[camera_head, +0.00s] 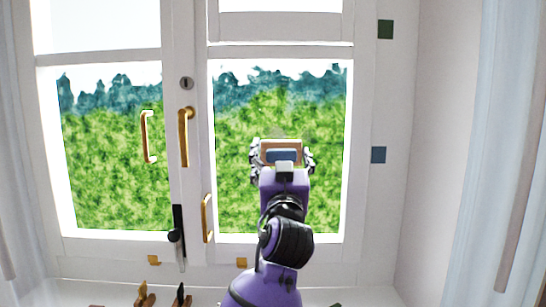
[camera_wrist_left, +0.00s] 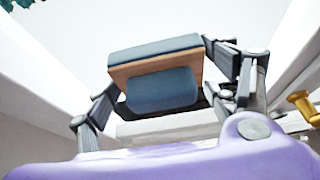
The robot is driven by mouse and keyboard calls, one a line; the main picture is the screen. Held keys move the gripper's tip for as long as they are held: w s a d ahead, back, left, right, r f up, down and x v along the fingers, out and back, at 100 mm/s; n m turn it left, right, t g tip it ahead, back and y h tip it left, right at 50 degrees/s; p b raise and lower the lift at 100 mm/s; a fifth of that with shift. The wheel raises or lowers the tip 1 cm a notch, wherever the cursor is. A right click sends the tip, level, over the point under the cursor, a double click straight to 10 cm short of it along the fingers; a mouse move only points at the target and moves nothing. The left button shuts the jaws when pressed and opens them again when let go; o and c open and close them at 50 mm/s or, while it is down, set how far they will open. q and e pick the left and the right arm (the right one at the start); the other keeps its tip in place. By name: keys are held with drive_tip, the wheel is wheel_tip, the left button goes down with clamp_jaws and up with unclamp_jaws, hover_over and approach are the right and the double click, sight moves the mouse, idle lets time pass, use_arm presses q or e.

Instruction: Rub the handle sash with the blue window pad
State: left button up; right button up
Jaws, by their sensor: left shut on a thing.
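My left gripper (camera_head: 282,158) is in front of the right-hand window pane (camera_head: 240,190), at the height of its middle. It is shut on the blue window pad (camera_head: 281,146), a wooden block with a blue face and a blue grip. In the left wrist view the pad (camera_wrist_left: 155,50) sits between the fingers (camera_wrist_left: 165,92). I cannot tell whether the pad touches the glass. The window has two sashes; the left one (camera_head: 50,62) carries a lock (camera_head: 187,83) and an upright brass handle (camera_head: 185,137). My right gripper is not in view.
Another brass handle (camera_head: 207,218) is low between the sashes, and a brass handle shape (camera_head: 148,137) shows over the left pane. A black bolt (camera_head: 178,235) is at the lower middle. Green (camera_head: 385,29) and blue (camera_head: 378,154) squares mark the frame. Curtains (camera_head: 510,130) hang at the right.

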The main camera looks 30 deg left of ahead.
use_arm(q)
drive_tip(key=shift+w+d, duration=0.45)
drive_tip(key=shift+d, duration=0.35)
drive_tip(key=shift+w+d+b, duration=0.2)
drive_tip(key=shift+w+d, duration=0.3)
drive_tip(key=shift+d, duration=0.25)
drive_tip(key=shift+w+d+b, duration=0.15)
drive_tip(key=shift+w+d, duration=0.3)
drive_tip(key=shift+d, duration=0.25)
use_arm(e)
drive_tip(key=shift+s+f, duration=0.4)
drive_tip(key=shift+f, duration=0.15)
